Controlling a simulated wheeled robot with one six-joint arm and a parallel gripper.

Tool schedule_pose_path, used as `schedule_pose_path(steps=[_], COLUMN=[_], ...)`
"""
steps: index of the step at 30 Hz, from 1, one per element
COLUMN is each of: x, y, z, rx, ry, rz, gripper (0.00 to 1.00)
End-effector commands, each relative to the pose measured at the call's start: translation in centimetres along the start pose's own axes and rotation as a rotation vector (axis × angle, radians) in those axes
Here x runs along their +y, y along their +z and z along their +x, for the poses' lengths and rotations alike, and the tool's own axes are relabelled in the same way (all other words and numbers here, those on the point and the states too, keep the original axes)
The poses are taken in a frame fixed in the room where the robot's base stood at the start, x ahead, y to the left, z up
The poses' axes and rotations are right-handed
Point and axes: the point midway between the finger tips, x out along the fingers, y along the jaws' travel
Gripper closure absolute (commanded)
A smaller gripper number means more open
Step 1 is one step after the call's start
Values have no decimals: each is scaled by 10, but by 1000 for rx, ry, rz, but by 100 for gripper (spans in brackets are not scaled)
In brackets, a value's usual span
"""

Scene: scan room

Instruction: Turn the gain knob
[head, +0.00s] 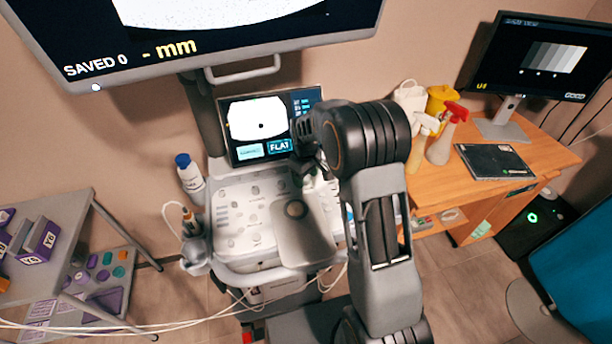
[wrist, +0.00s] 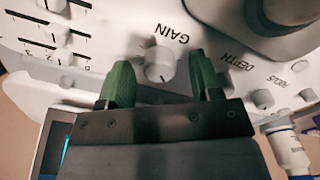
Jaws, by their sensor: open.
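The gain knob (wrist: 160,62) is a small round white knob on the white console panel, with the word GAIN printed beside it in the wrist view. My gripper (wrist: 160,82) has two green fingers, spread apart, with the knob between and just beyond their tips. I cannot tell whether the fingers touch the panel. In the head view my arm covers the right part of the ultrasound console (head: 240,212), and the gain knob cannot be made out there.
Sliders (wrist: 58,32) are at left. A small touchscreen (head: 262,125) stands behind the console. A white bottle (head: 189,175) and probes (head: 190,220) are at its left side.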

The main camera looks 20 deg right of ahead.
Motion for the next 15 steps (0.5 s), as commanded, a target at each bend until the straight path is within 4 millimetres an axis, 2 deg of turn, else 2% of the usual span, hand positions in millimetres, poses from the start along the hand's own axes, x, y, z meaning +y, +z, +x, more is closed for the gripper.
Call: schedule_pose_path(steps=[8,11,15], x=[0,0,0], y=[0,0,-1], z=[-7,-21,-50], rx=[1,2,4], ry=[1,1,3], rz=[0,0,0], gripper=[41,41,41])
